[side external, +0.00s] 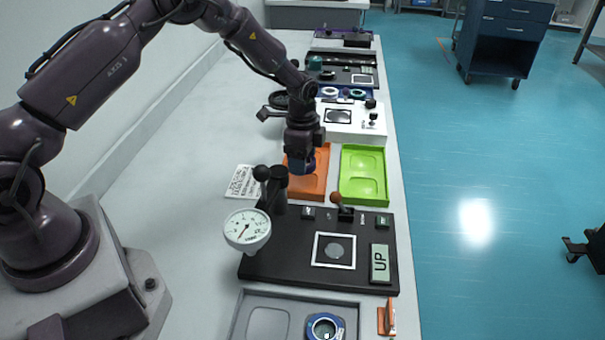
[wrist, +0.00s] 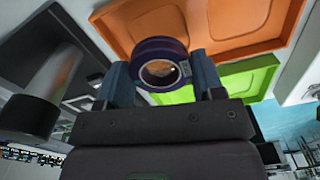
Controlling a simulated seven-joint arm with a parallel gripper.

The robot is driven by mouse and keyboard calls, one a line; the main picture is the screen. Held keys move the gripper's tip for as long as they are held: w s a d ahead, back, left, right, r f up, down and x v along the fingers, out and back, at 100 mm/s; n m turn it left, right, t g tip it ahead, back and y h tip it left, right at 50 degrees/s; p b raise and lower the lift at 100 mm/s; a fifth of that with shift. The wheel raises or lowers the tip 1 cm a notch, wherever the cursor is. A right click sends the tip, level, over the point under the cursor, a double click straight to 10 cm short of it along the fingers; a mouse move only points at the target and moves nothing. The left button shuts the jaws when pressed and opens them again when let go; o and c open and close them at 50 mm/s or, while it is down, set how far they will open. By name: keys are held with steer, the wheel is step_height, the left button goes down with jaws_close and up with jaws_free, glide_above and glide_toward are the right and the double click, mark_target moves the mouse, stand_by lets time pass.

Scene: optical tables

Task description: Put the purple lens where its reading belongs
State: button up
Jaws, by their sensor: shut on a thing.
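The purple lens (wrist: 160,64) is a round dark-purple ring with a small pale label, seen in the wrist view between my two fingers. My gripper (wrist: 163,80) is shut on it. In the side view my gripper (side external: 303,165) hangs over the orange tray (side external: 321,164), and the lens is hard to make out there. The green tray (side external: 364,180) lies to the right of the orange one. A black station (side external: 290,262) in front carries a dial gauge (side external: 247,230), a white-framed square (side external: 334,250) and a display reading "UP" (side external: 380,263).
A grey tray (side external: 240,318) at the front holds a blue ring-shaped lens (side external: 325,328). An orange part (side external: 387,317) stands beside it. A printed card (side external: 244,181) lies left of the orange tray. A white station (side external: 352,122) and more equipment stand behind.

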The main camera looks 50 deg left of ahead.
mark_target(303, 182)
steer(key=shift+f, duration=2.25)
steer(key=shift+f, duration=0.15)
steer(key=o, duration=0.7)
steer(key=shift+o, duration=0.2)
